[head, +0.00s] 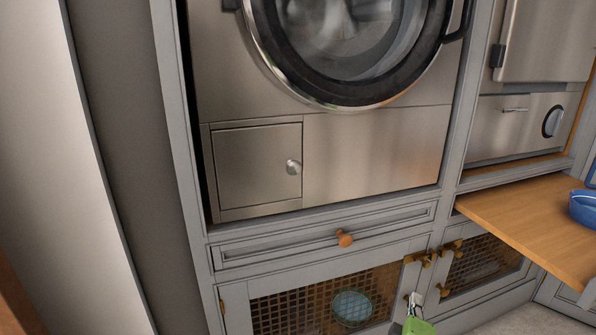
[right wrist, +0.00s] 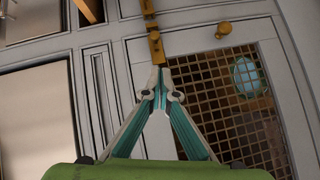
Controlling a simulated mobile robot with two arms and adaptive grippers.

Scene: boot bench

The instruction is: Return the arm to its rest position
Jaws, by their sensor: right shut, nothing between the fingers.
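My right gripper (head: 415,299) shows at the bottom of the head view, right of centre, with its green body cut off by the lower edge. In the right wrist view its pale and teal fingers (right wrist: 161,78) come together at the tips, with nothing between them. The tips appear in front of the brass fittings (right wrist: 156,48) on the lower cabinet; I cannot tell whether they touch. My left gripper is not in view.
A mesh-front cabinet door (head: 285,307) with a blue round item (head: 351,306) behind it is at the bottom. Above are a drawer with a wooden knob (head: 344,238) and a front-loading washer (head: 370,150). A wooden board (head: 525,215) juts out at right, bearing a blue dish (head: 583,208).

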